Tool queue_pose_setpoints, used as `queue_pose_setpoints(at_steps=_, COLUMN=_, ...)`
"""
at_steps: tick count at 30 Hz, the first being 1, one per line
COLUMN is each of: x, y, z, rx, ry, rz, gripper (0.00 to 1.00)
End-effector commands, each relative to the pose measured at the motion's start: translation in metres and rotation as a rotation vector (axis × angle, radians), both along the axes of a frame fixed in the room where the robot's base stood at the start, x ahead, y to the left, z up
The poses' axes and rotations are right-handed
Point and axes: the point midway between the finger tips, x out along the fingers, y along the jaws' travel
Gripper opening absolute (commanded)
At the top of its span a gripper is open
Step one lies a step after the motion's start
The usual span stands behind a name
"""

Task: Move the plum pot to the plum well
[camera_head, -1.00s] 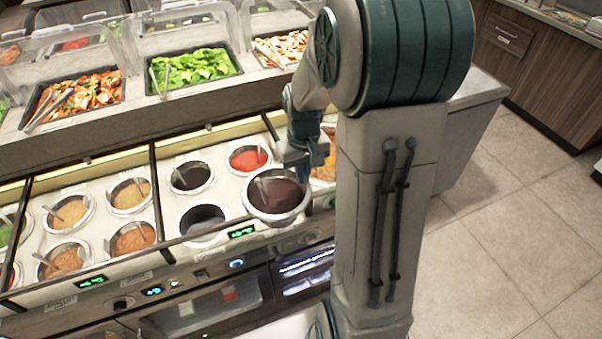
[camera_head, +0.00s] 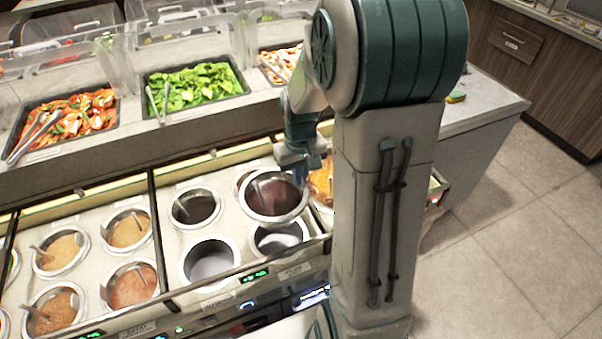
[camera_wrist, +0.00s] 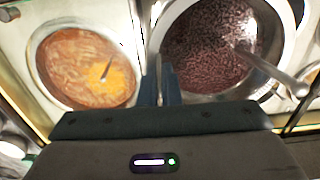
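The plum pot (camera_head: 275,196), a round metal pot of dark purple-brown sauce with a ladle, hangs from my gripper (camera_head: 306,165) above the sauce counter. In the wrist view, my gripper (camera_wrist: 162,88) is shut on the rim of the plum pot (camera_wrist: 215,50). The pot looks roughly upright and partly covers a red-sauce pot (camera_head: 240,178) behind it. The labels are too small to read, so I cannot tell which is the plum well.
A dark-sauce pot (camera_head: 195,207) sits at the back left of this section. Several tan and orange pots, including one with a ladle (camera_head: 130,287), fill the section to the left. An orange-sauce pot (camera_head: 321,182) stands beside my gripper, partly hidden by my arm. Food trays (camera_head: 190,90) stand behind.

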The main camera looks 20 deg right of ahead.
Motion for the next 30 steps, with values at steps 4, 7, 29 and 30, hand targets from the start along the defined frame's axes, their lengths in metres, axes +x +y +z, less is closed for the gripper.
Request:
queue_pose_setpoints(at_steps=4, x=0.001, y=0.0, z=-0.014, rx=0.0, ry=-0.001, rz=-0.001, gripper=0.0)
queue_pose_setpoints(at_steps=7, x=0.0, y=-0.001, z=-0.022, rx=0.0, ry=-0.001, rz=-0.002, gripper=0.0)
queue_pose_setpoints(at_steps=29, x=0.0, y=-0.002, z=-0.077, rx=0.0, ry=-0.002, rz=-0.005, gripper=0.0)
queue_pose_setpoints(at_steps=30, x=0.0, y=-0.002, z=-0.08, rx=0.0, ry=-0.002, rz=-0.005, gripper=0.0)
